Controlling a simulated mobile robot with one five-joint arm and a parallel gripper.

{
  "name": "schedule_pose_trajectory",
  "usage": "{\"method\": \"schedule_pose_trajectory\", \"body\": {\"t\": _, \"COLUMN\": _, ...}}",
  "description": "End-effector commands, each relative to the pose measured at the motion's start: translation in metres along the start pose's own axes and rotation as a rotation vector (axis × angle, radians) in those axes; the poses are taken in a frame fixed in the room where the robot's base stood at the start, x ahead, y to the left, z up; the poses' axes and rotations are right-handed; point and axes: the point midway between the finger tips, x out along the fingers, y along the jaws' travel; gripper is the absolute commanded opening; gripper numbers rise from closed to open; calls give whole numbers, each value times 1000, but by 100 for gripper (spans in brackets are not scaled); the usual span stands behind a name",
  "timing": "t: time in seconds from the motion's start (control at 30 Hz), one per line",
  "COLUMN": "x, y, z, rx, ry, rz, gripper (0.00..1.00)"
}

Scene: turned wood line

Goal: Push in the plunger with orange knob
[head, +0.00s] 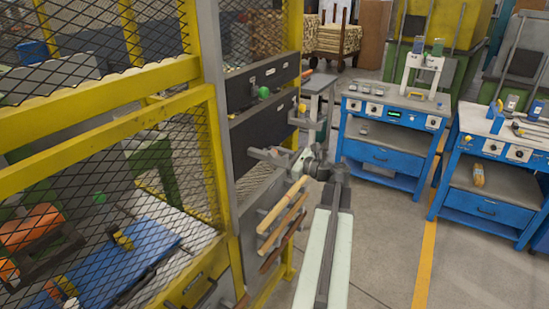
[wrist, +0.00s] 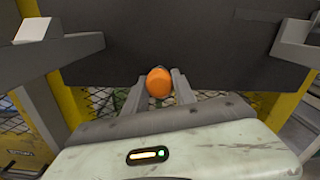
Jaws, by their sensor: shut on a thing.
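The orange knob (wrist: 160,83) sits in front of a dark panel (wrist: 190,48) in the wrist view. My gripper (wrist: 159,80) has one finger on each side of the knob and is shut on it. The plunger's shaft behind the knob is hidden, so I cannot tell how far it stands out. In the head view my gripper (head: 302,164) is at the dark panel, and I cannot make out the orange knob there. A green knob (head: 263,93) sits on the upper panel.
Grey brackets stand out on the left (wrist: 70,48) and right (wrist: 295,45) of my gripper. Wooden bars (head: 284,212) stick out below. A yellow mesh fence (head: 170,150) is to the left. Blue workbenches (head: 385,150) stand to the right, with open floor between.

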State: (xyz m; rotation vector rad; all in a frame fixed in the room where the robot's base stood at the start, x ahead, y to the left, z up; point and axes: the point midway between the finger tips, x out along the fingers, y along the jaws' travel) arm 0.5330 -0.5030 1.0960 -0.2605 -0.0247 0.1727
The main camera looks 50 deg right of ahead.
Motion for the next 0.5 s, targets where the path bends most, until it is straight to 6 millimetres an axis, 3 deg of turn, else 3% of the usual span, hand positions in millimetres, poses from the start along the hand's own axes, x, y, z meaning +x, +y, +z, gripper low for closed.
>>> {"method": "schedule_pose_trajectory", "body": {"t": 0.03, "x": 2, "y": 0, "z": 2, "rx": 2, "ry": -6, "rz": 3, "gripper": 0}}
{"method": "schedule_pose_trajectory", "body": {"t": 0.07, "x": 2, "y": 0, "z": 2, "rx": 2, "ry": -6, "rz": 3, "gripper": 34}}
{"method": "schedule_pose_trajectory", "body": {"t": 0.13, "x": 0, "y": -1, "z": 2, "rx": 2, "ry": -6, "rz": 1, "gripper": 53}}
{"method": "schedule_pose_trajectory", "body": {"t": 0.5, "x": -14, "y": -5, "z": 0, "rx": 1, "ry": -1, "rz": -7, "gripper": 53}}
